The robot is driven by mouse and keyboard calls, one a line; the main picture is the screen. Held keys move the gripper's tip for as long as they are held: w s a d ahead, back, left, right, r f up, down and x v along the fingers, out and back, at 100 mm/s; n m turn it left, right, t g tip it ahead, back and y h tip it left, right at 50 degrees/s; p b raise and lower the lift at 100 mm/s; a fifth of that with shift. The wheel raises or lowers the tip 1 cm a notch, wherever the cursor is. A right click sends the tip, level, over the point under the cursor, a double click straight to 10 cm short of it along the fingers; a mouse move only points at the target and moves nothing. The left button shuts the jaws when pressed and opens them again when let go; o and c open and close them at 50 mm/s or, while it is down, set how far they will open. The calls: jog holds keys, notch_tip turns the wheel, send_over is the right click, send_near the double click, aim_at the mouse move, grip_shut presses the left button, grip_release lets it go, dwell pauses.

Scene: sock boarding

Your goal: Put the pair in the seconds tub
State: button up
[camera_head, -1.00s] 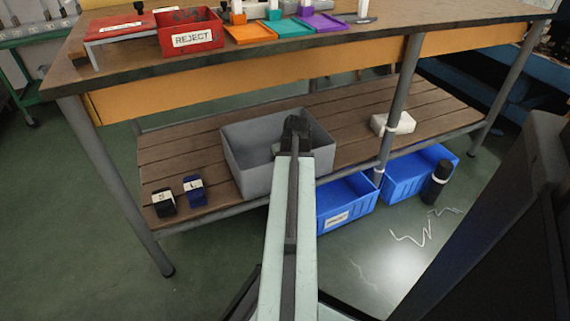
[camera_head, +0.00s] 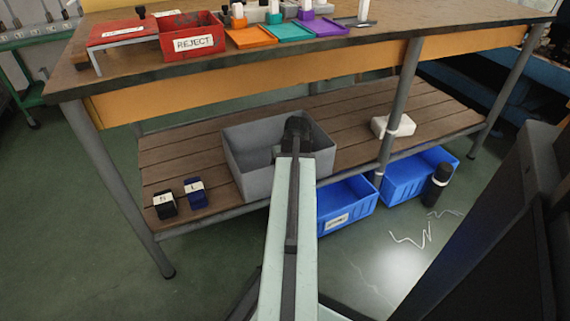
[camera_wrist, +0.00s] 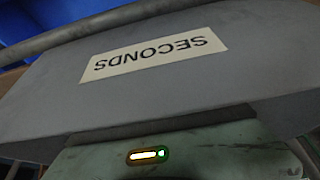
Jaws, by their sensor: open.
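The seconds tub is a grey open box (camera_head: 252,181) on the slatted lower shelf of the bench. Its wall with the SECONDS label (camera_wrist: 156,58) fills much of the wrist view, with the lettering upside down. My gripper (camera_head: 297,128) is open, at the dark end of my arm over the tub's right part. Its fingertips are too dark and small to make out, and my arm hides part of the tub. I see no pair in the gripper; any pair inside the tub is hidden from both views.
A black block marked S (camera_head: 165,206) and a navy one marked L (camera_head: 196,194) sit left of the tub. Blue crates (camera_head: 345,203) stand on the floor below. A white block (camera_head: 393,126) lies on the shelf. A red REJECT bin (camera_head: 192,42) stands on the bench top.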

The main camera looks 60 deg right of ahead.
jog(key=p+v, duration=0.9)
jog(key=v, duration=0.2)
jog(key=shift+r, duration=0.25)
jog(key=shift+p, duration=0.3)
